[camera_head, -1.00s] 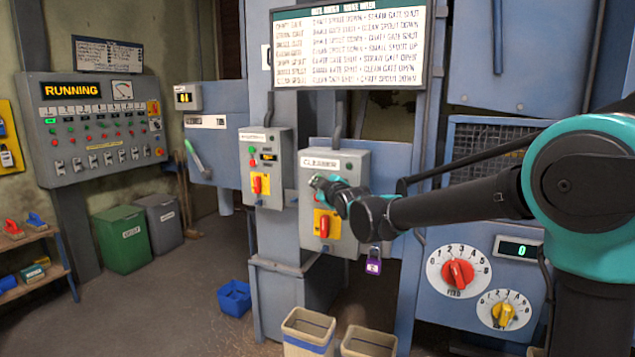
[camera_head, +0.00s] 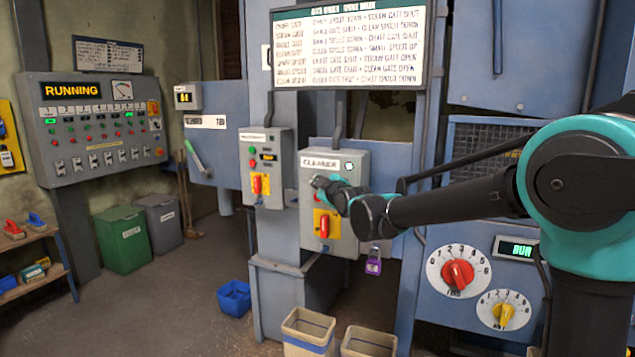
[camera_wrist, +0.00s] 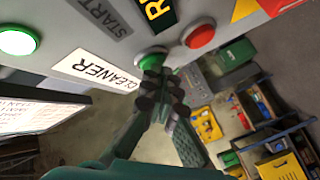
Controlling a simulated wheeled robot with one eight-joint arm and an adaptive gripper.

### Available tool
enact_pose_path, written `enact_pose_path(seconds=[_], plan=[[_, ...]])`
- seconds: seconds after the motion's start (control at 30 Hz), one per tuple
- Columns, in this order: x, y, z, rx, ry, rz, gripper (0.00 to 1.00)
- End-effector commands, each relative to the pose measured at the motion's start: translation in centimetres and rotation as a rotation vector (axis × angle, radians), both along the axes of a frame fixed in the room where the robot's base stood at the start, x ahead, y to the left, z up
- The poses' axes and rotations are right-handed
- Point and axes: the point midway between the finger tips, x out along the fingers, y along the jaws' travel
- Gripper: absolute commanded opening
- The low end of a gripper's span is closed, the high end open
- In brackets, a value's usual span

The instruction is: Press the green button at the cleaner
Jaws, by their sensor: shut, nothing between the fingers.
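The grey cleaner box (camera_head: 355,225) stands on the blue machine in the head view. In the wrist view the green button (camera_wrist: 151,56) shows beside the CLEANER label (camera_wrist: 95,69), partly hidden by my fingertips. My gripper (camera_wrist: 158,82) is shut and empty, its tips at the button and seeming to touch it. In the head view my gripper (camera_head: 322,183) covers the button area. A round pale lamp (camera_head: 349,166) sits at the box's upper right. It also shows in the wrist view, glowing white-green (camera_wrist: 17,42).
A red button (camera_wrist: 200,33) sits close beside the green one. A red rotary handle on a yellow plate (camera_head: 324,226) is below my gripper, and a purple padlock (camera_head: 373,262) hangs under the box. Another control box (camera_head: 265,180) stands to the left.

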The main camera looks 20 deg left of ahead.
Motion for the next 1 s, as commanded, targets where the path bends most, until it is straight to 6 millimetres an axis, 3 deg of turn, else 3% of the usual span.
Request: enact_pose_path(seconds=[0.5,1.0], plan=[[0.2,0.0,0.0,0.001,0.001,0.0,0.0],[-1.6,0.1,0.0,-0.001,-0.001,0.0,0.0]])
